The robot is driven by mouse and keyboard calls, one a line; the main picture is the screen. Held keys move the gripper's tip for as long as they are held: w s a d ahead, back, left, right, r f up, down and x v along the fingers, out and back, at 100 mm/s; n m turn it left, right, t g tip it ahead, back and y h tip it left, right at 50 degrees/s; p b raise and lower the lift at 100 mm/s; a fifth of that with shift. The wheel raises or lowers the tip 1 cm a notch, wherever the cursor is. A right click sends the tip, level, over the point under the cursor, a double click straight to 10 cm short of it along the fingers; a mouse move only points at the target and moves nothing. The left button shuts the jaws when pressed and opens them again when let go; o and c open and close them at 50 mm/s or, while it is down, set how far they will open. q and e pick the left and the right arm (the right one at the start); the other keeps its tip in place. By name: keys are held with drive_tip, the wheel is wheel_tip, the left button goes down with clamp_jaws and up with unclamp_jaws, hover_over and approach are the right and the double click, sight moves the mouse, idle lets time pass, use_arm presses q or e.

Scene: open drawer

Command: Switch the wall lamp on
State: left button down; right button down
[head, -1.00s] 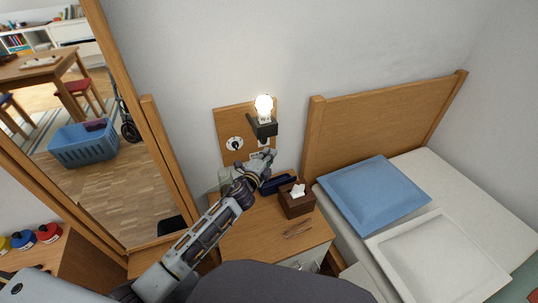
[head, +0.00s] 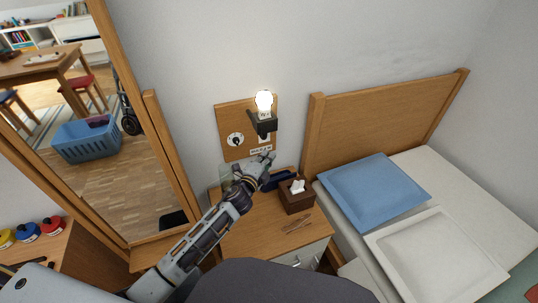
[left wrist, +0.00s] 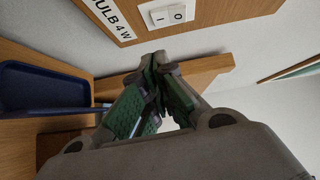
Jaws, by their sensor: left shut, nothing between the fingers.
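The wall lamp (head: 264,103) has a glowing bulb on a dark bracket, fixed to a wooden board (head: 228,118) on the wall. A white rocker switch (left wrist: 167,13) marked with a line and an O shows at the top of the left wrist view, beside a label (left wrist: 108,14) reading "BULB 4W". My left gripper (head: 271,156) is below the board in the head view, above the nightstand. In the left wrist view its green-padded fingers (left wrist: 156,62) are shut with nothing between them, apart from the switch. My right gripper is not in view.
The nightstand (head: 250,238) holds a brown tissue box (head: 296,197) and a dark blue tray (head: 280,180); the tray also shows in the left wrist view (left wrist: 40,88). A round white dial (head: 235,140) sits on the board. The bed's headboard (head: 380,120) stands at right, a mirror (head: 115,150) at left.

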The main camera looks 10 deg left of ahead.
use_arm(q)
drive_tip(key=v, duration=0.7)
drive_tip(key=shift+s+f, duration=0.25)
drive_tip(key=shift+f, duration=0.25)
drive_tip(key=shift+a, duration=0.1)
idle(0.4)
